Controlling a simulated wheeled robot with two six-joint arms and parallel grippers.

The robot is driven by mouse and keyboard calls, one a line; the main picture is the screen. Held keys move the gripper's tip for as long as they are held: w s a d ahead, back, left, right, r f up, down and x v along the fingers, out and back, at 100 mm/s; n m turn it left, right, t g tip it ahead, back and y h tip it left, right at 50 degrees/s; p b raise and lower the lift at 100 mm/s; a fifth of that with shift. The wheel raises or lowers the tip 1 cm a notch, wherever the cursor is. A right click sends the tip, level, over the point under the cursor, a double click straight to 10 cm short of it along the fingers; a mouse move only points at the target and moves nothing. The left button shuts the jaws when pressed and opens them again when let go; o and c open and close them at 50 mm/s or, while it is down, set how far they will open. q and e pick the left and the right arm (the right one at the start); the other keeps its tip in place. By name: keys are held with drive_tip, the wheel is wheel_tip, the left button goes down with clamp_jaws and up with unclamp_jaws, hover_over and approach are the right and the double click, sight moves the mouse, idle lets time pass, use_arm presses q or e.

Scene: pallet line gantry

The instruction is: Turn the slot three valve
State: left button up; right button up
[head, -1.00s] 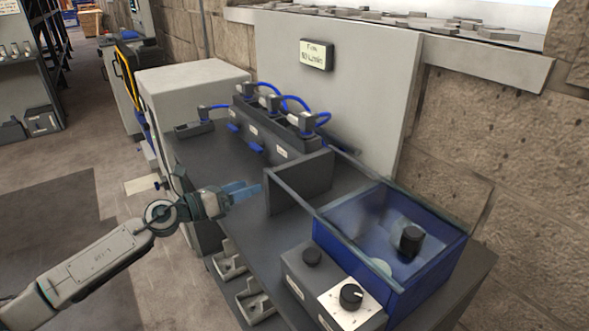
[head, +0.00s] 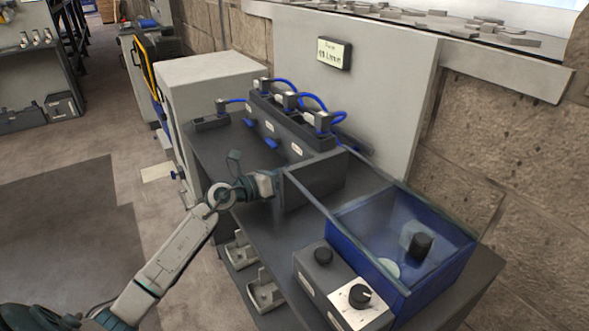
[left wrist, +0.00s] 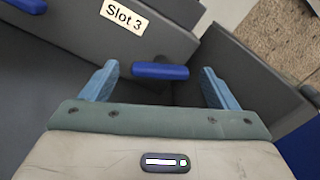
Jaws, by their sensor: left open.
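The slot three valve's blue lever (left wrist: 160,71) shows in the left wrist view beneath a "Slot 3" label (left wrist: 124,14) on the dark valve block. My left gripper (left wrist: 158,74) is open, its two light blue fingers on either side of the lever with gaps between. In the head view my left gripper (head: 264,184) is at the near side of the dark upright panel (head: 316,178), and its fingers are hidden. The valve block (head: 290,128) stands behind, with two blue levers (head: 270,141) visible; the slot three lever is hidden there. My right gripper is not in view.
The dark panel rises close beside my left gripper. A blue bin with a clear cover (head: 405,240) and a knob box (head: 362,308) stand at the right of the bench. Blue hoses (head: 312,98) loop over the valve block. Metal brackets (head: 265,292) hang below the bench edge.

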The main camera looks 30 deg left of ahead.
use_arm(q)
drive_tip(key=shift+w+d, duration=0.35)
drive_tip(key=shift+w, duration=0.3)
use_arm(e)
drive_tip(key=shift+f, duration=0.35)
use_arm(q)
drive_tip(key=shift+c, duration=0.2)
drive_tip(key=c, duration=0.9)
drive_tip(key=shift+c, duration=0.2)
drive_tip(key=m+b, duration=0.3)
drive_tip(key=m, duration=0.2)
drive_tip(key=shift+d, duration=0.1)
drive_tip(key=shift+m, duration=0.3)
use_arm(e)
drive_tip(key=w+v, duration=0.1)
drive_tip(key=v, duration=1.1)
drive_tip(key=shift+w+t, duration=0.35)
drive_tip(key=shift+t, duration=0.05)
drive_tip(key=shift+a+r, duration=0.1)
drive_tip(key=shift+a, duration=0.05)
use_arm(q)
drive_tip(key=o, duration=1)
